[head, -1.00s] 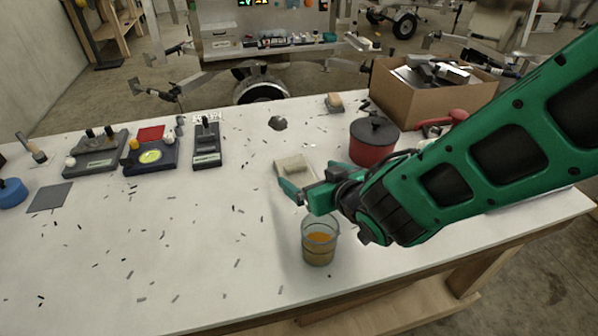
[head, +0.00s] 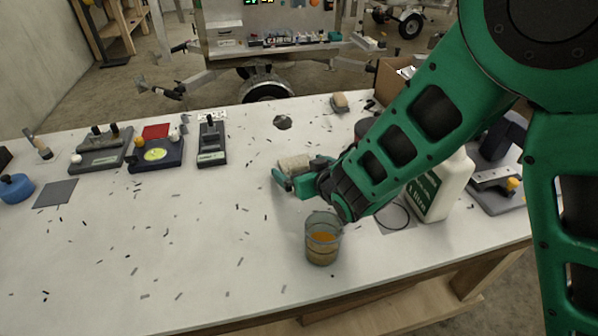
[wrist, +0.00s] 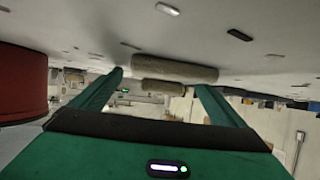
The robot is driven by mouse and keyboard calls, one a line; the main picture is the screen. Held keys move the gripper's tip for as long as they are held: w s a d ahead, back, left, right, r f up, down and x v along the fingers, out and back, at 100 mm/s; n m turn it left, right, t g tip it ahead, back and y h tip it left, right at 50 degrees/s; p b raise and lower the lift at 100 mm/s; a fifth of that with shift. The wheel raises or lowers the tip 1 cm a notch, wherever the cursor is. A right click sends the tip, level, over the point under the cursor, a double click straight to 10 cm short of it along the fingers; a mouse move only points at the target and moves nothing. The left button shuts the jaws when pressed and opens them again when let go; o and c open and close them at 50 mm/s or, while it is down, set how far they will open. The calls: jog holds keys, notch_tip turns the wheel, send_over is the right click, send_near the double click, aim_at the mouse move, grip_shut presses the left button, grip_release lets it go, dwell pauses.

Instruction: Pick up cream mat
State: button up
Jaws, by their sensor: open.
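The cream mat (head: 283,168) lies on the white table, beyond my gripper in the head view, with a small cream block on top of it. My gripper (head: 298,173) is open and low over the table at the mat's near side, and its fingers hide part of the mat. In the wrist view the picture is upside down. There the mat (wrist: 185,70) shows edge-on as a thick fuzzy strip, with the block (wrist: 163,87) against it, ahead of and between the spread fingers of my gripper (wrist: 160,80). I cannot tell whether the fingers touch the mat.
A white jug (head: 445,190) stands further right. A red pot (wrist: 22,85) is near in the wrist view. A grey square (head: 55,193) and several devices (head: 155,155) lie left; the table's left middle is mostly clear.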

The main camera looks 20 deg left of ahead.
jog(key=c, duration=1.1)
jog(key=shift+o, duration=0.2)
